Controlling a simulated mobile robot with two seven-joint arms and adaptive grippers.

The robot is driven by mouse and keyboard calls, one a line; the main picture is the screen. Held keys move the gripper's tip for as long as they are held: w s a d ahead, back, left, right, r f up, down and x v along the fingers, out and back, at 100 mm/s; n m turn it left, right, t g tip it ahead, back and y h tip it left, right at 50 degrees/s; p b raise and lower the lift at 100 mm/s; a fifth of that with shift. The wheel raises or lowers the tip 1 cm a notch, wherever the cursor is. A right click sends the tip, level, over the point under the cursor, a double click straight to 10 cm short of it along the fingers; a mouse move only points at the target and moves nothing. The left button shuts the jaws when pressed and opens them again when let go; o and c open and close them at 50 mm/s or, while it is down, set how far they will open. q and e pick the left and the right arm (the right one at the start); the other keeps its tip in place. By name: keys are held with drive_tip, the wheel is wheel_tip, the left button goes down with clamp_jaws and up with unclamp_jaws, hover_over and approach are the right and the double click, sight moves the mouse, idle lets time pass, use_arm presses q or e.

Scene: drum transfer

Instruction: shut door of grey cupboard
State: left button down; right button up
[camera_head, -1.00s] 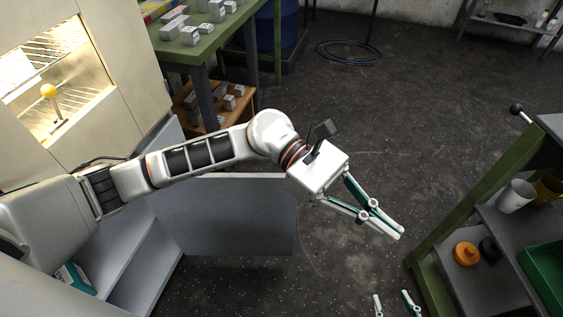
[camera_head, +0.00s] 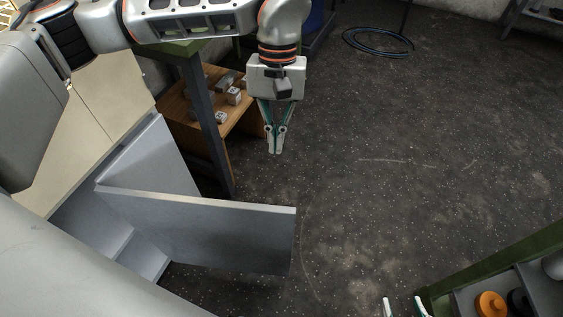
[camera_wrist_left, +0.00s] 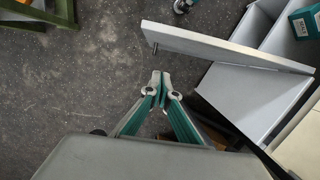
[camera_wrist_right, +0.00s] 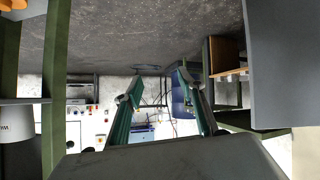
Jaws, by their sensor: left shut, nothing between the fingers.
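The grey cupboard (camera_head: 78,222) stands at the left, its door (camera_head: 200,235) swung wide open and jutting into the room. The left wrist view shows the door (camera_wrist_left: 225,46) with a small handle stub near its free end, and the cupboard's inside (camera_wrist_left: 255,95). My left gripper (camera_head: 276,150) is shut and empty, pointing down beyond the door's free end on its far side, apart from it. Its closed fingertips also show in the left wrist view (camera_wrist_left: 160,76). My right gripper (camera_head: 405,308) barely shows at the bottom edge; in the right wrist view (camera_wrist_right: 158,82) its fingers are apart and empty.
A wooden shelf (camera_head: 245,118) with small boxes stands under a green table behind the door. A green-framed rack (camera_head: 470,280) with an orange item (camera_head: 491,304) is at lower right. A blue hose (camera_head: 378,42) lies at the back. The middle floor is clear.

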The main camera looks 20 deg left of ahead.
use_arm(q)
drive_tip(key=s+d+f+b, duration=0.1)
drive_tip(key=s+f+b, duration=0.1)
drive_tip(key=s+f, duration=0.4)
drive_tip(key=x, duration=0.3)
drive_tip(key=shift+d+f, duration=0.3)
drive_tip(key=shift+f, duration=0.05)
use_arm(e)
drive_tip(key=shift+s+a+f+y, duration=0.15)
drive_tip(key=shift+s+a, duration=0.1)
drive_tip(key=shift+a, duration=0.25)
drive_tip(key=shift+s+a+y, duration=0.15)
drive_tip(key=shift+s+a, duration=0.05)
drive_tip(key=shift+a, duration=0.25)
drive_tip(key=shift+d, duration=0.1)
